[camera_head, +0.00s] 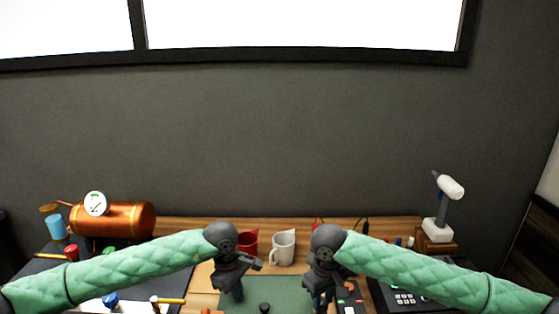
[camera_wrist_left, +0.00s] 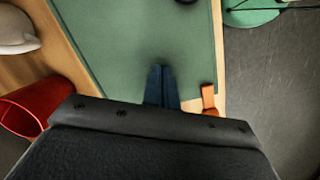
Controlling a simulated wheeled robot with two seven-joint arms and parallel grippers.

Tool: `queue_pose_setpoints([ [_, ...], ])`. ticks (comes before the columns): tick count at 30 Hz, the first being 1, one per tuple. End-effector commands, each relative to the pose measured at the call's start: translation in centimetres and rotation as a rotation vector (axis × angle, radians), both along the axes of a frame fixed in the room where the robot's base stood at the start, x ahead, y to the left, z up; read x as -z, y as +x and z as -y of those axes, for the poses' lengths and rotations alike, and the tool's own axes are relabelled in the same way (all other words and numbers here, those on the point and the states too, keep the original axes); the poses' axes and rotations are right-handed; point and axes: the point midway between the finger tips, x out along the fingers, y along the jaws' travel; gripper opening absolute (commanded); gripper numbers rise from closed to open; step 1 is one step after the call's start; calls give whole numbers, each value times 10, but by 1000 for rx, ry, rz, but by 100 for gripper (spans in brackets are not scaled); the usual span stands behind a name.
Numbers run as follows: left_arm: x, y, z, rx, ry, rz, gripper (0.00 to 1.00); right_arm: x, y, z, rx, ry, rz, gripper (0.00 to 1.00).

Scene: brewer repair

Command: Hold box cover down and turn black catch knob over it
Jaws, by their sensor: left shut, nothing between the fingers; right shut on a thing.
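My left gripper (camera_head: 235,295) is shut and empty above the left part of the green mat (camera_head: 288,287). In the left wrist view its blue fingers (camera_wrist_left: 161,88) are together over the bare mat (camera_wrist_left: 140,40). My right gripper (camera_head: 321,303) is over the right part of the mat, at the left of a dark box-like unit (camera_head: 349,298) with coloured parts. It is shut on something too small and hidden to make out. A small black round piece (camera_head: 265,307) lies on the mat between the grippers. I cannot tell the box cover or the catch knob apart for sure.
A red mug (camera_head: 247,243) and a white mug (camera_head: 283,248) stand behind the grippers. A copper tank (camera_head: 118,219) with a gauge is at the left. An orange piece (camera_wrist_left: 208,98) lies by the mat's edge. A dark keypad unit (camera_head: 408,298) is at the right.

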Motion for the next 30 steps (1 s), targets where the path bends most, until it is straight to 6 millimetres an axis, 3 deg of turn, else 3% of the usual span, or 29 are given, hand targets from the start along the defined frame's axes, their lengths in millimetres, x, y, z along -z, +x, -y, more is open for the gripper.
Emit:
queue_pose_setpoints([
  [30,0,0,0,0,0,-1,0,-1,1,1,544,0,2,15],
])
